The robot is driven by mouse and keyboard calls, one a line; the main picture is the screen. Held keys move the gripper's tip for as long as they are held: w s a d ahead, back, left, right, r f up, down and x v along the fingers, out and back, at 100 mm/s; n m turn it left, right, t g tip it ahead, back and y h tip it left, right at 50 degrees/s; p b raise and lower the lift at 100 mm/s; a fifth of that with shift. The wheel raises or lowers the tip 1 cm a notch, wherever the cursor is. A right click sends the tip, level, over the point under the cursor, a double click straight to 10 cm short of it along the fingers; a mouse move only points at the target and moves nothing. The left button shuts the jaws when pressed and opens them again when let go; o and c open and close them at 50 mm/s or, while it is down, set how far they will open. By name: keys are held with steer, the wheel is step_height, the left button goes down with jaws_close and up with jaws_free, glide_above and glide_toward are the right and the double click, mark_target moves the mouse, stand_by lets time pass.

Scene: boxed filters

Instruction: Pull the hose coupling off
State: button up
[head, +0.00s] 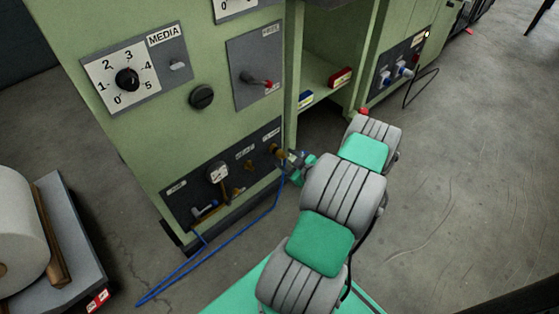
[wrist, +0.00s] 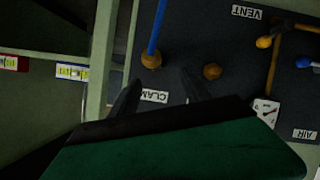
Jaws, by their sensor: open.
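The brass hose coupling (wrist: 151,60) sits on the dark lower panel in the wrist view, with the blue hose (wrist: 156,28) running up from it. In the head view the coupling (head: 275,150) is at the panel's right end, and the hose (head: 240,228) loops down to the floor and back toward the panel's left. My gripper (wrist: 160,77) is open and empty, its two dark fingers pointing at the panel. The coupling shows just beyond the fingertips, nearer the left one; contact cannot be told. In the head view my gripper (head: 290,160) is close to the coupling and partly hidden.
A bare brass port (wrist: 212,72) is right of the coupling in the wrist view. A gauge (head: 218,172) and brass valves are on the same panel. A shelf (head: 325,80) with small boxes is to the right. A cart with a white roll (head: 20,225) stands left. Floor at right is clear.

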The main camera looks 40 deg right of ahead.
mark_target(281, 155)
steer(key=shift+s+d+f+h, duration=0.1)
steer(key=shift+d+f+h, duration=0.4)
steer(key=shift+d+f, duration=0.25)
steer(key=x, duration=0.2)
steer(key=b+x, duration=0.1)
steer(key=x, duration=0.1)
steer(key=b+x, duration=0.1)
steer(key=x, duration=0.1)
steer(key=shift+a, duration=0.35)
steer(key=shift+w+d, duration=0.15)
steer(key=shift+w, duration=0.55)
steer(key=shift+c, duration=0.5)
jaws_close()
steer(key=shift+s, duration=0.15)
